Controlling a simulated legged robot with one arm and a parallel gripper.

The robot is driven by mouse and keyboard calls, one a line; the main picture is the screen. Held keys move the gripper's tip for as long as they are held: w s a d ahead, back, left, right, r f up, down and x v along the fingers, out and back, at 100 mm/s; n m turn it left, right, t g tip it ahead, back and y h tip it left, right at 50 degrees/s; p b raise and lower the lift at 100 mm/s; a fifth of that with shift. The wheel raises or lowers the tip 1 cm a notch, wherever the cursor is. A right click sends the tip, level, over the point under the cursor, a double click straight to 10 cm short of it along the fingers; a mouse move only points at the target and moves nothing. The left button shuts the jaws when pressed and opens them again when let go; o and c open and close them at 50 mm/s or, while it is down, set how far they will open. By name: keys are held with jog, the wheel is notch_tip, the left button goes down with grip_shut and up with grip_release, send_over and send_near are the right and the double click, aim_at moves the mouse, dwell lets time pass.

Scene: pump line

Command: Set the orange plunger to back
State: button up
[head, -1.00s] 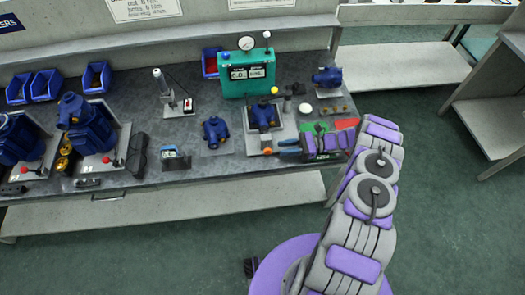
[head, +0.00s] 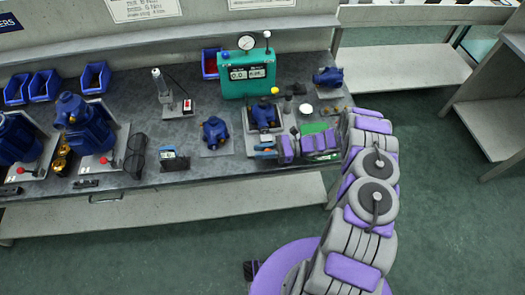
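The orange plunger (head: 267,145) shows as a small orange spot at the front of the blue pump (head: 263,116), which sits on a grey plate near the bench's front edge.
A teal gauge box (head: 247,77) stands behind the pump. A smaller blue pump (head: 214,132) is to its left, and a blue part (head: 327,76) is at the back right. A green mat (head: 316,127) lies beside my gripper.

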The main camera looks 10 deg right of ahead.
grip_shut()
jog(key=shift+s+r+p, duration=0.1)
jog(key=shift+s+p, duration=1.1)
jog(key=shift+s+f, duration=0.2)
jog(key=shift+o, duration=0.5)
grip_release()
